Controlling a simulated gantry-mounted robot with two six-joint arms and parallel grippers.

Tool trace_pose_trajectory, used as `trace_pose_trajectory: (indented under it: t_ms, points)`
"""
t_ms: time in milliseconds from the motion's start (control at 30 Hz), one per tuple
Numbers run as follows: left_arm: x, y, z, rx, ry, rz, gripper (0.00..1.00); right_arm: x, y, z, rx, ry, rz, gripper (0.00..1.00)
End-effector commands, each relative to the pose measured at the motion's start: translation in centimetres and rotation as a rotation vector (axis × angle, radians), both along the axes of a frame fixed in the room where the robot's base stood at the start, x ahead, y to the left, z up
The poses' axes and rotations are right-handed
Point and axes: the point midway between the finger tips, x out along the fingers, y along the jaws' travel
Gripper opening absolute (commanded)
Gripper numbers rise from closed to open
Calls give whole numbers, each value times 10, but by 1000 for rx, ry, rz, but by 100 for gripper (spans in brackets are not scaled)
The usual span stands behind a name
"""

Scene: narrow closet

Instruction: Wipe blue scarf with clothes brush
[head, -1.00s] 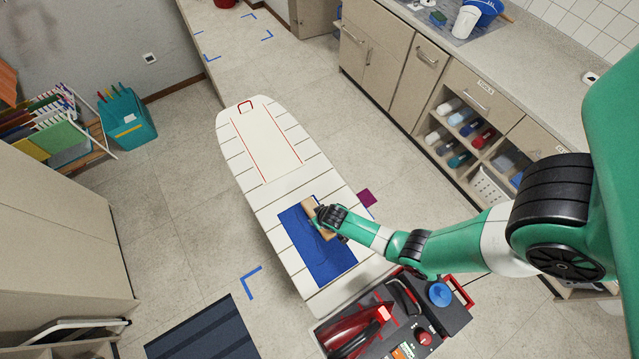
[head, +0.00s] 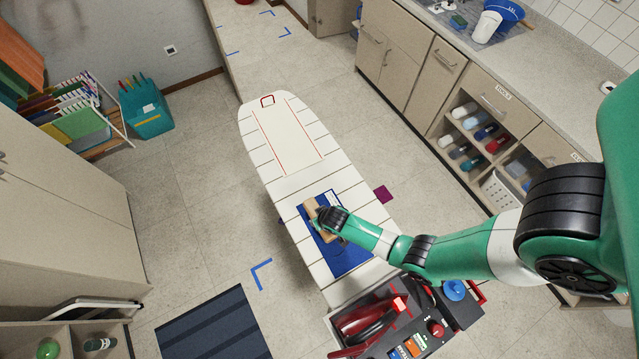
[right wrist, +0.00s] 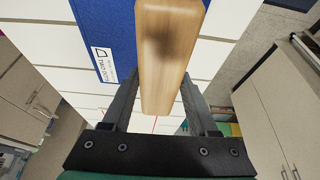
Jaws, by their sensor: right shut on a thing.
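The blue scarf (head: 352,260) lies flat on the near half of the white ironing board in the head view. In the right wrist view the scarf (right wrist: 105,35) shows a white label near its edge. My right gripper (head: 326,221) is shut on the wooden clothes brush (head: 310,208), over the far part of the scarf. The brush's plain wooden body (right wrist: 168,55) shows between the fingers in the right wrist view. Its bristle side is hidden, so I cannot tell whether it touches the scarf. My left gripper is out of view.
The ironing board (head: 285,140) is bare at its far end. A dark case with red tools (head: 400,325) stands at its near end. A purple square (head: 383,194) lies right of the board. Cabinets (head: 440,80) line the right; a striped mat (head: 212,328) lies near left.

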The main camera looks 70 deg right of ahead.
Motion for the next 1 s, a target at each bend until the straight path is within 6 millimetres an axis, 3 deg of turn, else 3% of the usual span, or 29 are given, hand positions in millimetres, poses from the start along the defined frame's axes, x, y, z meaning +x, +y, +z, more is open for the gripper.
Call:
trace_pose_trajectory:
  t_ms: [33, 500, 1000]
  points:
    - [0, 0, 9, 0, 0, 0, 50, 1, 0, 10, 0, -1, 1, 8]
    - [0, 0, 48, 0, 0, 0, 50, 3, 2, 51, -1, -3, 8, 8]
    - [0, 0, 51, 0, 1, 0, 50, 4, 2, 54, -1, -3, 9, 8]
